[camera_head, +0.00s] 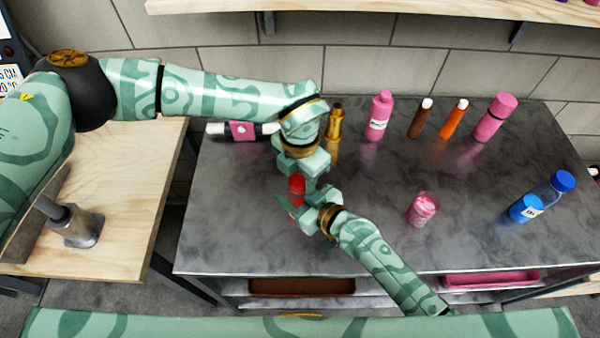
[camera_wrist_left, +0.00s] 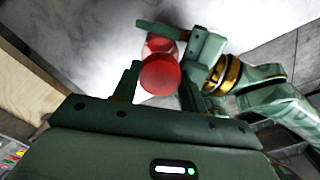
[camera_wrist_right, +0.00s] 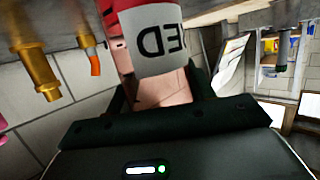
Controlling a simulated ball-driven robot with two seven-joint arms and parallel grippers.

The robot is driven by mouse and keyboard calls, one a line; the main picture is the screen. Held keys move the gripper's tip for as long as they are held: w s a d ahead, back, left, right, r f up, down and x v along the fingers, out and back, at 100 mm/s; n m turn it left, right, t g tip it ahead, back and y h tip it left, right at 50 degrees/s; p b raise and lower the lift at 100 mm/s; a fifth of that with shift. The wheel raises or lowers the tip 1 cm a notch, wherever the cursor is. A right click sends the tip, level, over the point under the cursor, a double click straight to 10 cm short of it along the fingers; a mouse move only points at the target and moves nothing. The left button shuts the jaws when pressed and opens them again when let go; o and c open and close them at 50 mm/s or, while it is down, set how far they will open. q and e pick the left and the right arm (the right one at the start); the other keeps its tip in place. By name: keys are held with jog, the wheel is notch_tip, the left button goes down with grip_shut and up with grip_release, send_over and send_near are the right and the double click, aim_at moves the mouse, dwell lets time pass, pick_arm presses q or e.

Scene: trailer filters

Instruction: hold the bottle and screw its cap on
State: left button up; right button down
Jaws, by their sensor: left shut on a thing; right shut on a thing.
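A red bottle (camera_head: 296,184) is mostly hidden behind my two grippers in the head view. In the right wrist view the bottle (camera_wrist_right: 166,42) is close up, with a white label whose letters include "ED". My right gripper (camera_head: 306,212) is shut on the bottle's body. My left gripper (camera_head: 303,176) comes down from above and is shut on the red cap (camera_wrist_left: 160,76), which shows between its fingers in the left wrist view. The cap lies in line with the see-through red bottle (camera_wrist_left: 160,45). Whether the threads are engaged cannot be told.
Behind the grippers stand a gold bottle (camera_head: 334,123), a pink bottle (camera_head: 379,117), brown (camera_head: 420,118) and orange (camera_head: 453,120) tubes and a pink cylinder (camera_head: 494,119). The grey table (camera_head: 480,225) is otherwise clear there.

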pick_arm(q)
jog(key=shift+m, duration=0.8)
jog(key=o, duration=1.1)
jog(key=shift+r, duration=2.3)
jog(key=shift+c, duration=0.5)
